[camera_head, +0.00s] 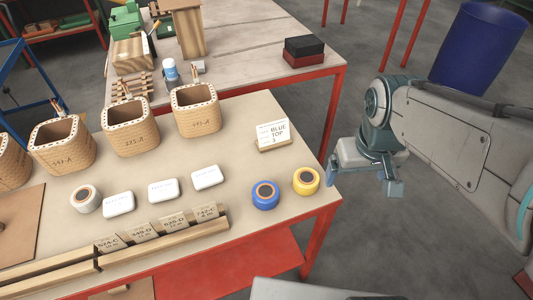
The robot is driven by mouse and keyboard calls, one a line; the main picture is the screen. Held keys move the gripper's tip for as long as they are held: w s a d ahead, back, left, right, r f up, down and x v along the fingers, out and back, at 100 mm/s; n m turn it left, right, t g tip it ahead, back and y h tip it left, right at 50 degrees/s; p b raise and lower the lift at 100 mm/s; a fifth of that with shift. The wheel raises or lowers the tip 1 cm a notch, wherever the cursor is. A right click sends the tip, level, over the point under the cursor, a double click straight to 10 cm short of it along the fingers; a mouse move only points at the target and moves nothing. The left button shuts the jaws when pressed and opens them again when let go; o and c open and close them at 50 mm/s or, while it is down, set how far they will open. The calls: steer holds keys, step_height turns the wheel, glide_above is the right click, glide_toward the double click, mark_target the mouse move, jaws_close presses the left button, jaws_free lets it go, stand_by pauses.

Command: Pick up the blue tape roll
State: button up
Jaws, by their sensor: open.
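The blue tape roll (265,195) lies flat on the near table, toward its right end, with a brown core and dark centre showing. A yellow tape roll (306,181) lies just to its right, apart from it. My gripper (366,188) hangs off the table's right edge, to the right of both rolls. It is open, and nothing shows between its fingers. It is well apart from the blue roll.
A card on a wooden stand (273,135) stands behind the rolls. White boxes (163,190) and a white roll (86,199) lie to the left. A wooden rack (165,236) with labels runs along the front. The table (232,164) is bare around the blue roll.

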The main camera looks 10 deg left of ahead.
steer(key=w+a+f+n+g+b, duration=0.2)
steer(key=w+a+n, duration=0.2)
steer(key=a+n, duration=0.55)
steer(key=n+h, duration=0.2)
steer(key=n, duration=0.1)
glide_toward(265, 190)
steer(key=f, duration=0.1)
steer(key=f+b, duration=0.1)
steer(key=f, duration=0.2)
steer(key=shift+s+d+f, duration=0.25)
steer(key=shift+d, duration=0.1)
steer(key=shift+w+d+f+b, duration=0.1)
steer(key=shift+d+f+b, duration=0.15)
steer(key=shift+f, duration=1.1)
steer(key=shift+w+d+f+b, duration=0.1)
steer(key=shift+d+f, duration=0.15)
steer(key=shift+f, duration=1.1)
steer(key=c, duration=1.1)
steer(key=shift+r, duration=0.1)
